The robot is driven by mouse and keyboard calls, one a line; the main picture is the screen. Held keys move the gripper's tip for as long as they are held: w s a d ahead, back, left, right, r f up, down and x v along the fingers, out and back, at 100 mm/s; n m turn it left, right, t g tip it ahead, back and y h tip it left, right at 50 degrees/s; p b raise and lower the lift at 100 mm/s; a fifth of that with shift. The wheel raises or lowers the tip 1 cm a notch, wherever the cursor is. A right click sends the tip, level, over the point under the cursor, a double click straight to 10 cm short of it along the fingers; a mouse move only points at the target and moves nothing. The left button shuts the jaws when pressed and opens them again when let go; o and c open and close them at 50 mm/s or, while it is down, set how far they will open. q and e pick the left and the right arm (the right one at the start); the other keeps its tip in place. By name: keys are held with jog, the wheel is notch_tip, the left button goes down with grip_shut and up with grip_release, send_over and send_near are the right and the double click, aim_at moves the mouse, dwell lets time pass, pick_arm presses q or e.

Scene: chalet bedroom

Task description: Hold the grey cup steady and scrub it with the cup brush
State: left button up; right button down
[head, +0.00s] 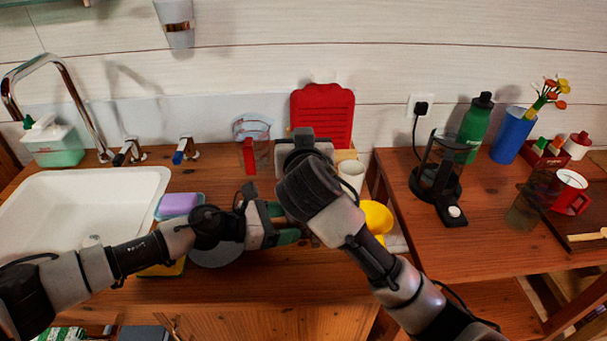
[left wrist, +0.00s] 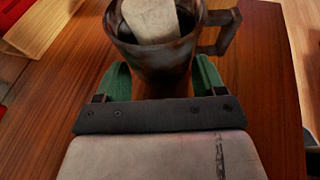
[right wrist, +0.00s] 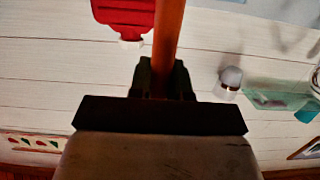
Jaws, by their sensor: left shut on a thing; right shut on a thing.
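The grey cup (left wrist: 152,58) stands upright between the green fingers of my left gripper (left wrist: 160,78), with its handle to the right in the left wrist view. The pale head of the cup brush (left wrist: 150,20) is inside the cup. My right gripper (right wrist: 163,78) is shut on the orange-brown brush handle (right wrist: 168,35). In the head view my left gripper (head: 287,222) reaches in from the left over the counter. My right arm covers the cup and brush there, and the right fingertips are hidden.
A white sink (head: 85,215) is at the left, with a purple sponge (head: 180,204) by its edge. A clear jug (head: 252,140) and a red board (head: 322,112) stand behind the grippers. A white cup (head: 351,175) and yellow item (head: 377,217) are close by my right arm.

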jog(key=shift+s+a, duration=0.25)
jog(key=shift+a, duration=0.45)
dwell(0.6)
jog(key=shift+a, duration=0.1)
dwell(6.6)
